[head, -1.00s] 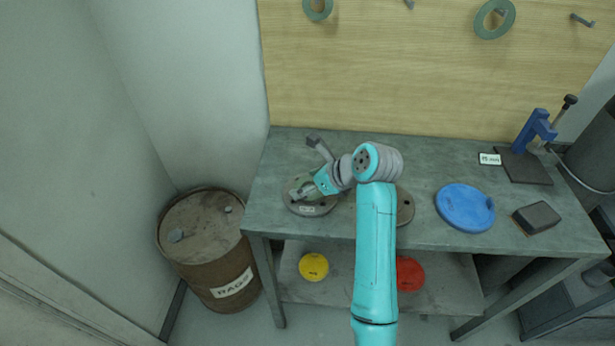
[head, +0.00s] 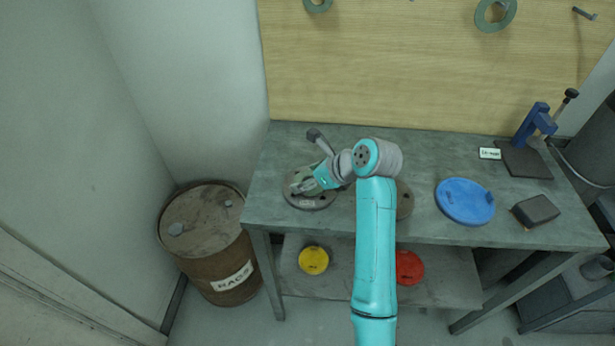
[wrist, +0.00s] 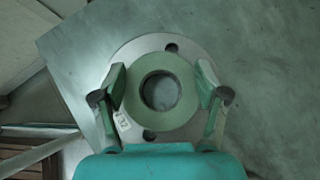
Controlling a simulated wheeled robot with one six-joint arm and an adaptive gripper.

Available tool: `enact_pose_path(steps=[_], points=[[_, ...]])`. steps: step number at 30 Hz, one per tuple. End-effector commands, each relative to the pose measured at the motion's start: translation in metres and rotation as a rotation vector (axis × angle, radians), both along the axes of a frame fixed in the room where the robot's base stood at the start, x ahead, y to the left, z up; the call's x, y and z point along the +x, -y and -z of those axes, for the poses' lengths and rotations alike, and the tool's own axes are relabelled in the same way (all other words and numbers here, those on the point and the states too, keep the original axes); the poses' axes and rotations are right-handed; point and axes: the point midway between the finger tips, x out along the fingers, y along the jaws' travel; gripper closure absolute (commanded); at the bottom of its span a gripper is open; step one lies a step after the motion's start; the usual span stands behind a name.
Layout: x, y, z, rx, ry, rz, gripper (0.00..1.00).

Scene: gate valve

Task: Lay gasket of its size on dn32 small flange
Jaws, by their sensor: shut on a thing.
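A green ring gasket (wrist: 179,119) is between the two fingers of my gripper (wrist: 161,84), which is shut on its outer edge. Below it is a round grey flange (wrist: 128,55) with bolt holes and a small white tag that seems to end in 32. In the wrist view the gasket looks roughly centred over the flange bore. I cannot tell whether it touches the flange face. In the head view my gripper (head: 308,184) is over this flange (head: 291,198) at the left of the bench; the gasket is partly hidden there.
A second flange (head: 404,201) is partly hidden behind my arm. A blue disc (head: 465,203), a dark block (head: 535,211) and a blue clamp (head: 537,125) stand to the right on the bench (head: 430,150). Ring gaskets (head: 495,15) hang on the board. A barrel (head: 203,240) stands left.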

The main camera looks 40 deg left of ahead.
Motion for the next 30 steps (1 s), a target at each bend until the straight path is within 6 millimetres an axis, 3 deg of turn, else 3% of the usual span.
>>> enact_pose_path(steps=[1,10,11,13,14,25,30], points=[[-0.001,0.002,0.007,-0.011,-0.008,-0.001,0.5],[-0.002,0.002,0.009,-0.014,-0.01,-0.001,0.5],[-0.002,0.002,0.009,-0.014,-0.01,-0.001,0.19],[-0.002,0.003,0.009,-0.014,-0.011,-0.001,0.02],[-0.002,0.003,0.009,-0.014,-0.01,-0.001,0.0],[-0.001,0.003,0.002,-0.006,-0.004,0.0,0.0],[0.0,0.016,-0.012,-0.004,-0.003,0.0,0.0]])
